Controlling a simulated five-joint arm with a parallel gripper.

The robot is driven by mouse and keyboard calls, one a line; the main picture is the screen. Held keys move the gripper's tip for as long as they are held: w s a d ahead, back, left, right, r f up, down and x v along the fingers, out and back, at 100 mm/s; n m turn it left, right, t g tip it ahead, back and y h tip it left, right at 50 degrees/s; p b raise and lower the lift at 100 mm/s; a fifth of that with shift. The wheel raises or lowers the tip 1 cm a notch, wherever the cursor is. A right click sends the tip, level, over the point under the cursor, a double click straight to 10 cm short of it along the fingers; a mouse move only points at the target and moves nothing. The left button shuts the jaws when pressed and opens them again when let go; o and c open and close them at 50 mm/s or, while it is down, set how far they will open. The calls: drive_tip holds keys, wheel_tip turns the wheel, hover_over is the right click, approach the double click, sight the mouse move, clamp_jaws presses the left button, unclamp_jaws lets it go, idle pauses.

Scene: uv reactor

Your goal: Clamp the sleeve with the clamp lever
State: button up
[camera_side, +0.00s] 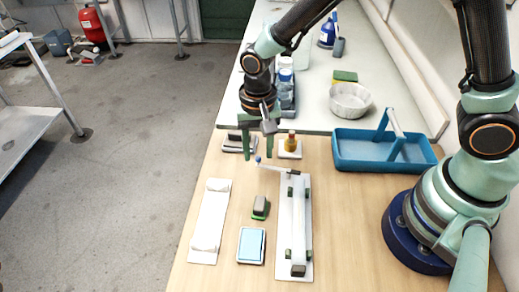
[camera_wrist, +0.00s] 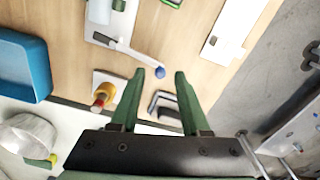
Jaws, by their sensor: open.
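The clamp lever (camera_side: 273,166) is a pale arm with a blue knob, at the far end of a white fixture plate (camera_side: 307,240). It also shows in the wrist view (camera_wrist: 128,52), swung out sideways from the fixture. The sleeve (camera_side: 298,222), a long whitish tube, lies along the fixture between dark green supports; its end shows in the wrist view (camera_wrist: 100,10). My gripper (camera_side: 258,157) is open and empty, pointing down over the lever's knob. In the wrist view the knob (camera_wrist: 160,72) appears between my fingertips (camera_wrist: 161,74); I cannot tell whether they are level with it.
A white plate (camera_side: 210,222) lies at left. A green-and-grey block (camera_side: 260,208) and a blue-topped box (camera_side: 251,246) lie beside the fixture. A blue basket (camera_side: 375,152) is at right.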

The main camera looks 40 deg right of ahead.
drive_tip(key=shift+f, duration=0.8)
drive_tip(key=shift+c, duration=0.3)
clamp_jaws()
idle(0.7)
